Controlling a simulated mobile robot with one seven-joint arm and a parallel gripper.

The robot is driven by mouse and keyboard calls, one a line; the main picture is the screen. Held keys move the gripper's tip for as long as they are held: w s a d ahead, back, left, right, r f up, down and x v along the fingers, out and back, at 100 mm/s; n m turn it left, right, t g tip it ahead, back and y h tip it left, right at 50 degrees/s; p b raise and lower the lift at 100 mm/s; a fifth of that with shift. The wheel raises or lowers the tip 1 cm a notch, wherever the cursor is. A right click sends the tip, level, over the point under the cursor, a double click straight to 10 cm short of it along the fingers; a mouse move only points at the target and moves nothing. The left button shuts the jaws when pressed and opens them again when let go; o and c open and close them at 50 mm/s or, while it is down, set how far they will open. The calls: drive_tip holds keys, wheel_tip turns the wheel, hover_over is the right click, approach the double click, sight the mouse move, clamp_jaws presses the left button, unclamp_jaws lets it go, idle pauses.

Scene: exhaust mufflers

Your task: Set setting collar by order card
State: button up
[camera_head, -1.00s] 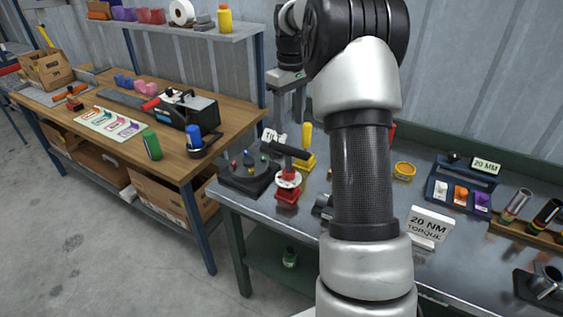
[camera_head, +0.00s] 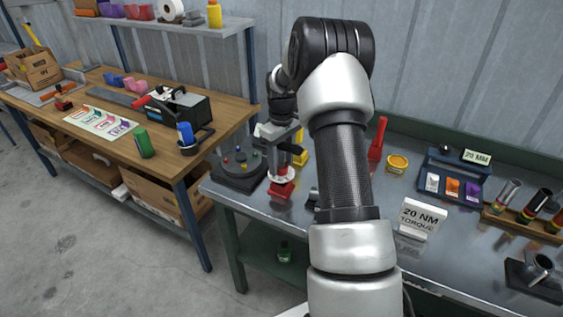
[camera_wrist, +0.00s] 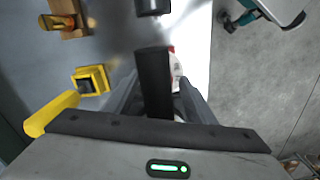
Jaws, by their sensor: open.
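A red stand with a round white dial (camera_head: 281,178) stands at the table's left front edge. I take it to be the setting collar's device; the marks on its dial are too small to read. My gripper (camera_head: 281,152) is just above it, pointing down and hiding its upper part. In the wrist view, my open gripper (camera_wrist: 160,100) has a black bar or handle (camera_wrist: 154,75) between its fingers, with no visible grip on it. A red and white part (camera_wrist: 176,70) shows behind the bar. A white card (camera_head: 421,217) reads "20 NM TORQUE".
A dark round plate with coloured knobs (camera_head: 240,166) is close on the left. A yellow part (camera_head: 301,155) stands behind my gripper; yellow pieces (camera_wrist: 90,80) show in the wrist view. A blue rack (camera_head: 455,175) has a "20 MM" sign (camera_head: 477,157). The wooden bench (camera_head: 95,100) is left.

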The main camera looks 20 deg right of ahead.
drive_tip(key=shift+f, duration=0.25)
drive_tip(key=c, duration=1)
drive_tip(key=n, duration=0.4)
drive_tip(key=shift+n, duration=0.4)
drive_tip(key=shift+c, duration=0.2)
drive_tip(key=o, duration=1)
drive_tip(key=shift+o, duration=0.2)
drive_tip(key=shift+r, duration=0.1)
